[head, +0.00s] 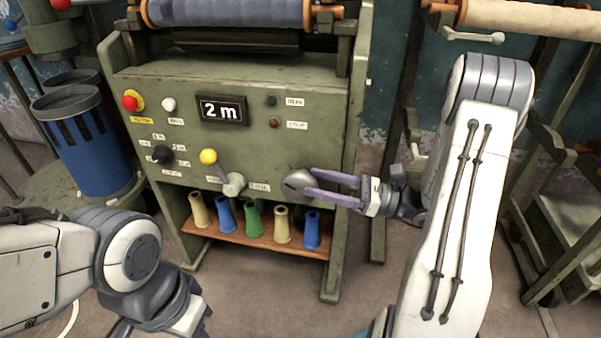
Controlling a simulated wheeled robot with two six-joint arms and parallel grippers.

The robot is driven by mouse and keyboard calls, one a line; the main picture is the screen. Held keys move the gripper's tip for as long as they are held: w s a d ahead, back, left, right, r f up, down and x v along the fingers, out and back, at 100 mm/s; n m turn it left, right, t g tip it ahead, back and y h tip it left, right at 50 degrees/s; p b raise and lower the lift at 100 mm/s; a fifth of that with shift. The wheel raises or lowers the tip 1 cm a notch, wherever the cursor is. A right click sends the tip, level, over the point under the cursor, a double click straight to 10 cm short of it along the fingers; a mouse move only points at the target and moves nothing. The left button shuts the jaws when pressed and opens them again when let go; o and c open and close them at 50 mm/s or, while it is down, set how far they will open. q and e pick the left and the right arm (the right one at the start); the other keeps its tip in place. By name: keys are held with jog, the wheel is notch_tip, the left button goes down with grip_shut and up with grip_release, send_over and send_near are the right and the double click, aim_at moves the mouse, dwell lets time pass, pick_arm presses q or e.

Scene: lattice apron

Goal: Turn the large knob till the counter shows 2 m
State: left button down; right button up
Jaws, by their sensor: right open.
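The green machine (240,95) has a counter (222,109) on its front panel that reads "2 m". The large knob (294,184), grey and rounded, sits at the lower right of the panel. My right gripper (312,183) reaches in from the right with its two purple fingers open. Its fingertips are at the right side of the knob, one above the other; I cannot tell whether they touch it. My left arm is at the lower left, and its gripper fingers do not show.
The panel also has a small black knob (162,155), a yellow-tipped lever (209,157) and a red button (131,102). Several coloured cones (253,219) stand on the shelf below. A blue bin (85,145) is at left, a green cart (565,215) at right.

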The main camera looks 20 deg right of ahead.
jog(key=shift+p+v, duration=0.5)
jog(key=shift+v, duration=1.85)
